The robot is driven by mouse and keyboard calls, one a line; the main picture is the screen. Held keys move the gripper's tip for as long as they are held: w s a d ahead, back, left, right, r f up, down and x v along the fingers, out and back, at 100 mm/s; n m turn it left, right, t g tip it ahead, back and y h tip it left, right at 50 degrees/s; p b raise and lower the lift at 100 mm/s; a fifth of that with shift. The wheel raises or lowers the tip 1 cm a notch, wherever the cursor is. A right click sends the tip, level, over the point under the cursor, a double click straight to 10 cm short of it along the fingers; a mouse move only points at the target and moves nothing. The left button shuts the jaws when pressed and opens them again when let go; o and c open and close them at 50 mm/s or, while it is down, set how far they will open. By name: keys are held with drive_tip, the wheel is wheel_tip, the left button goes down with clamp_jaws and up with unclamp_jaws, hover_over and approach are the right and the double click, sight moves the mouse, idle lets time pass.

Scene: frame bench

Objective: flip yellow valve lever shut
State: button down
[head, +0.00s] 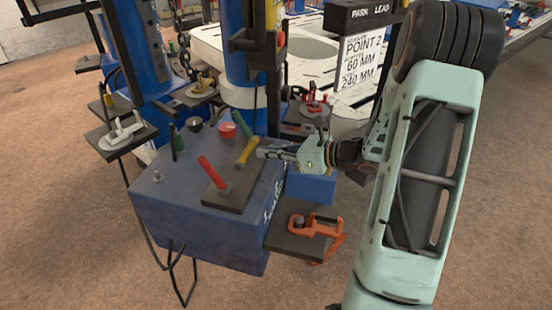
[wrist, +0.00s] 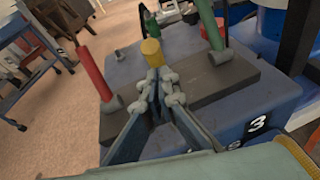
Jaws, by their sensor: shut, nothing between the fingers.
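The yellow valve lever (head: 248,151) stands tilted up and to the right on a dark plate (head: 228,197) on top of a blue box. My gripper (head: 263,152) is shut and empty, with its tips right beside the yellow lever. In the wrist view the lever's yellow end (wrist: 152,48) shows just beyond the fingertips (wrist: 161,82), which hide its lower part. I cannot tell whether they touch. A red lever (head: 213,174) stands on the same plate, leaning up and left; it also shows in the wrist view (wrist: 93,74). A green lever (wrist: 209,24) stands on the plate's other side.
The blue box (head: 190,225) also bears a red cup (head: 227,130) and a green-handled thing (head: 178,144). An orange clamp (head: 310,226) lies on a side shelf at front right. A blue column (head: 245,60) rises behind the box. Floor is open at left.

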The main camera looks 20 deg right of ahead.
sight(256, 140)
drive_tip(key=shift+a+r, duration=0.1)
drive_tip(key=shift+r, duration=0.1)
idle(0.3)
